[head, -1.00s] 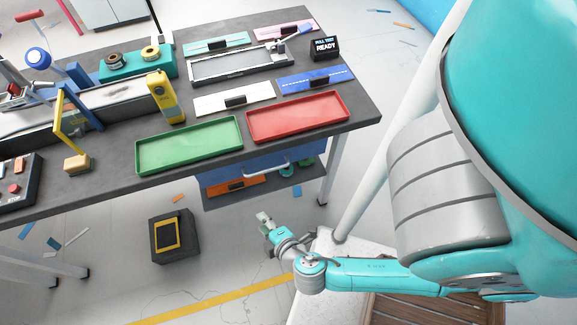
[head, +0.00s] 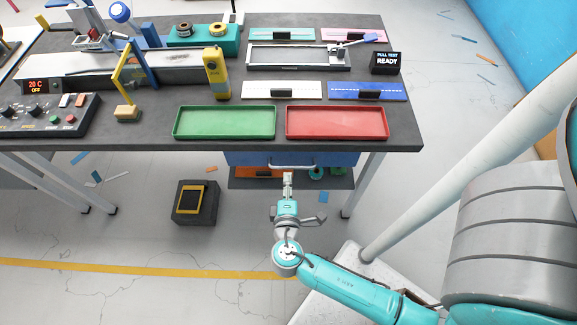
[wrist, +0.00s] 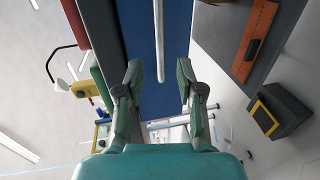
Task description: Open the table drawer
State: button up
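The blue table drawer (head: 340,159) is shut under the table's front edge, below the red tray. Its light bar handle (head: 306,166) runs along the front. My gripper (head: 288,178) is in front of the drawer, near the handle's left part. In the wrist view, my gripper (wrist: 157,85) is open, with its two fingers apart. The handle (wrist: 159,40) shows as a long bar in line with the gap between them, against the blue drawer front (wrist: 179,30). I cannot tell that either finger touches it.
A green tray (head: 224,134) and a red tray (head: 337,136) lie on the dark tabletop (head: 410,128) above the drawer. A low shelf (head: 341,182) with an orange board (head: 258,172) is beneath it. A black box (head: 194,203) stands on the floor to the left.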

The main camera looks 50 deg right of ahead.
aim_at(288, 166)
jog(key=shift+x, duration=3.45)
grip_shut()
